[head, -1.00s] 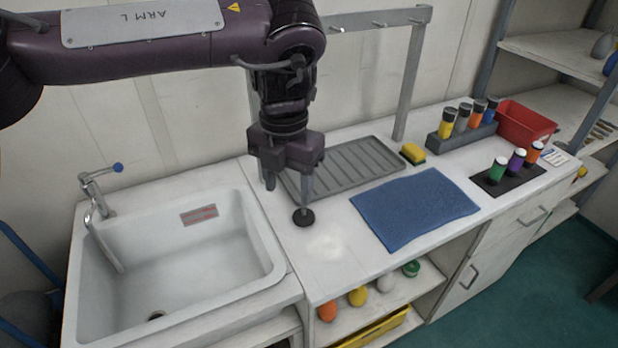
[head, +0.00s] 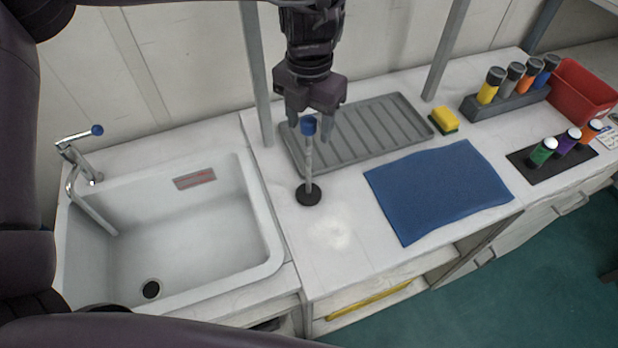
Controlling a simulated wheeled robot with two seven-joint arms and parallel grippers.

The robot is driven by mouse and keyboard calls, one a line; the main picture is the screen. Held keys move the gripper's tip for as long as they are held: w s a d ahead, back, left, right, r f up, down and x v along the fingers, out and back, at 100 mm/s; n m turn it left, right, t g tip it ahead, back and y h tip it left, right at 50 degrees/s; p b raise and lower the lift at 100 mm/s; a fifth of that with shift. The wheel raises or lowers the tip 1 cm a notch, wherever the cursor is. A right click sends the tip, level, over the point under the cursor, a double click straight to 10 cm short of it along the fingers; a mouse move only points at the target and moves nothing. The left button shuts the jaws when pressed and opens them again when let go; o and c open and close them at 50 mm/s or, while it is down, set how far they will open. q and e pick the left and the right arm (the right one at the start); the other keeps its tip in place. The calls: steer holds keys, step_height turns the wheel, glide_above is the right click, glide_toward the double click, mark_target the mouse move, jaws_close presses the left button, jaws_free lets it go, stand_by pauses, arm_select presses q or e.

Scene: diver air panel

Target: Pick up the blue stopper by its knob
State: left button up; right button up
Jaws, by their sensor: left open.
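The blue stopper (head: 308,126) shows as a small blue knob at the top of a thin grey upright rod. The rod stands on a round black base (head: 309,195) on the white counter, right of the sink. My left gripper (head: 308,122) is open and points down over it. In the picture the knob lies between its two fingertips; I cannot tell whether it is truly between them or in front. No contact is visible. My right gripper is out of view.
A grey ribbed drain tray (head: 395,113) lies behind the stand, with a yellow sponge (head: 444,120) at its right. A blue mat (head: 440,190) lies to the right. A grey frame post (head: 256,75) rises close left of my gripper. The sink (head: 185,245) is at left.

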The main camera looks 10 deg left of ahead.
arm_select(q)
steer(key=shift+w+a+f+p, duration=0.1)
steer(key=shift+f+p, duration=0.2)
steer(key=shift+f, duration=1.4)
jaws_close()
steer(key=shift+r, duration=0.1)
